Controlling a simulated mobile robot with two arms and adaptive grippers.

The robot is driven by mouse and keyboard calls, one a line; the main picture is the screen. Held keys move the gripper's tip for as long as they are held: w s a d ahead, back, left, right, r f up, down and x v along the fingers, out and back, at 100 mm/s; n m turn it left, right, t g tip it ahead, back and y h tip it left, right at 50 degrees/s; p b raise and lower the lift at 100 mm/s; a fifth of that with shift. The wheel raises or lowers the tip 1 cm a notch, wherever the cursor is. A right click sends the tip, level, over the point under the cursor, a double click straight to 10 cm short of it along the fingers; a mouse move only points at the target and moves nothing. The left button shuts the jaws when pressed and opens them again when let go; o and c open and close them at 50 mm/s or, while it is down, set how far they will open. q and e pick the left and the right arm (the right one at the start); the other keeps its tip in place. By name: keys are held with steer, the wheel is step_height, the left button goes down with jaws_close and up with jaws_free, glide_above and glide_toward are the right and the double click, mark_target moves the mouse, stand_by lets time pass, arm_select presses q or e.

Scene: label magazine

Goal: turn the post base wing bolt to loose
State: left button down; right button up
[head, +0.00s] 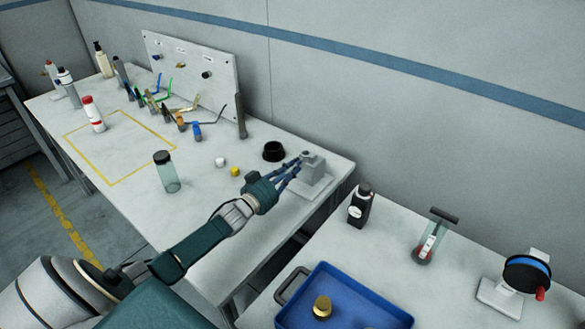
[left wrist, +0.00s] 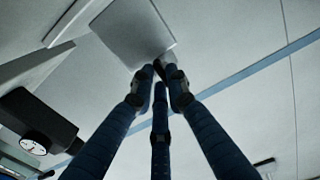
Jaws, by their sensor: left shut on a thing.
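The post base (head: 313,170) is a light grey block with a round top, standing on a flat plate near the right end of the long table. In the left wrist view the fingertips (left wrist: 160,72) meet at the block's edge. The wing bolt is hidden by the fingertips, so its angle cannot be told. My right gripper is not in view.
A black ring-shaped cup (head: 273,151) stands just behind the gripper. A dark-capped jar (head: 167,173), a white cap (head: 220,162) and a yellow cap (head: 235,171) are to the left. A black bottle (head: 360,205) and a blue tray (head: 375,285) are on the nearer right table.

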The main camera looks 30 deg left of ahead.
arm_select(q)
steer(key=shift+f+n, duration=0.15)
steer(key=shift+n, duration=0.35)
steer(key=c, duration=1.7)
jaws_free()
steer(key=shift+s, duration=0.15)
steer(key=s, duration=0.8)
steer(key=s+a, duration=0.1)
steer(key=s, duration=0.2)
steer(key=shift+s, duration=0.4)
